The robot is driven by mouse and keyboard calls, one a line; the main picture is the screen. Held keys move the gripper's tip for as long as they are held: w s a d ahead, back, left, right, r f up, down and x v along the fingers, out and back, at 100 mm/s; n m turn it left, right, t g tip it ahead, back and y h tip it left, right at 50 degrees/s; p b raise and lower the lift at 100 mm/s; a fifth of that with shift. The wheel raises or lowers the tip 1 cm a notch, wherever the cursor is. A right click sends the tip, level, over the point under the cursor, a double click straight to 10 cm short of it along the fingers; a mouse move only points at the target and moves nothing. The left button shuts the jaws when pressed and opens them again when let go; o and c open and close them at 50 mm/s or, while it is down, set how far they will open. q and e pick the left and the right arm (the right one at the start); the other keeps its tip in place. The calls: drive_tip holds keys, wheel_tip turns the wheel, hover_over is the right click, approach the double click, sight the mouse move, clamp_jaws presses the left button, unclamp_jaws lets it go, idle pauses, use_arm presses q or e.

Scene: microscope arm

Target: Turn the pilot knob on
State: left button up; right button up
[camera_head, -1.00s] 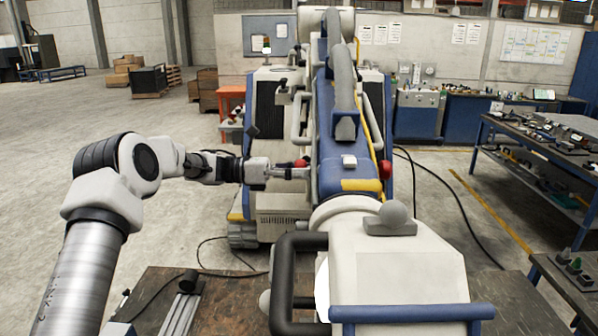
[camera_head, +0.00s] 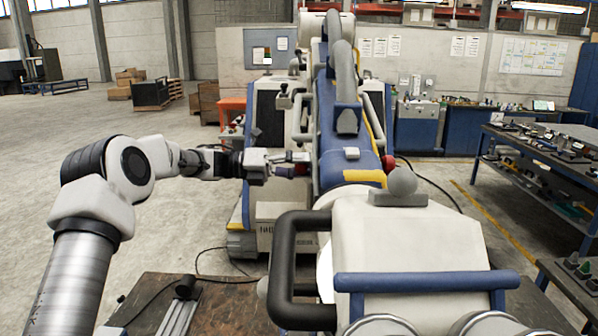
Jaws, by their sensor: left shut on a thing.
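The microscope arm is a big white and blue machine (camera_head: 335,130) in the middle of the head view. A small red knob (camera_head: 300,156) sits on the left side of its blue column, and a second red knob (camera_head: 389,163) sits on the right side. My left gripper (camera_head: 293,165) reaches in from the left and is shut on the left red knob, its fingers covering most of it. The knob's turn angle cannot be told at this size. My right gripper is not in view.
A black looped handle (camera_head: 284,270) and a blue bar (camera_head: 425,281) stand out from the white housing in front. Workbenches (camera_head: 545,160) line the right. Dark cables lie on the floor. Open floor (camera_head: 130,120) lies to the left.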

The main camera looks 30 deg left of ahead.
use_arm(q)
drive_tip(key=n, duration=0.3)
drive_tip(key=shift+n, duration=0.4)
drive_tip(key=n+p, duration=0.1)
drive_tip(key=n, duration=0.2)
drive_tip(key=shift+r+p, duration=0.15)
drive_tip(key=shift+p, duration=0.15)
drive_tip(key=shift+n+p, duration=0.4)
drive_tip(key=shift+n, duration=0.8)
drive_tip(key=o, duration=1.2)
drive_tip(key=shift+d, duration=0.1)
drive_tip(key=shift+c, duration=0.2)
drive_tip(key=shift+d, duration=0.1)
drive_tip(key=v, duration=1.1)
drive_tip(key=shift+a, duration=0.4)
